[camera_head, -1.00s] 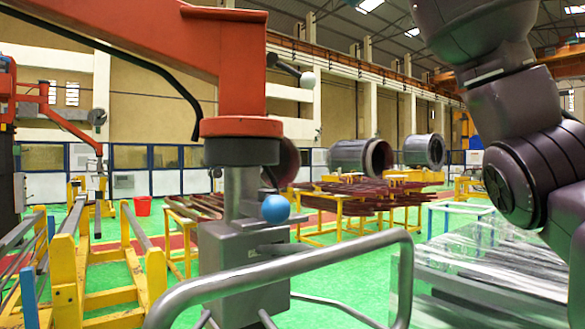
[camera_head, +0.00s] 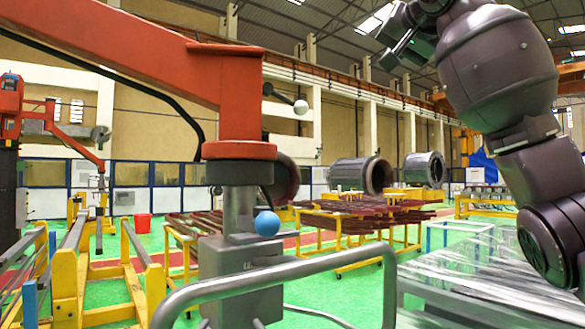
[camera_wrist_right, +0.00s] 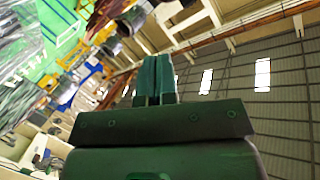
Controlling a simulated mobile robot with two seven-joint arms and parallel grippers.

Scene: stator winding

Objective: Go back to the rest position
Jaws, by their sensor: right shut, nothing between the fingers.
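My right gripper (camera_head: 404,43) is raised high at the upper right of the head view, at the end of my dark right arm. In the right wrist view its two green fingers (camera_wrist_right: 156,68) are pressed together with nothing between them. It is held in the air, apart from any object. My left gripper and left arm are not in the head view.
A red-orange crane arm (camera_head: 165,72) on a grey post stands close at left, with a blue ball (camera_head: 267,223) on a lever. A metal handrail (camera_head: 270,275) crosses the front. Yellow racks (camera_head: 68,280) stand at left. Stator cylinders (camera_head: 350,175) stand farther back.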

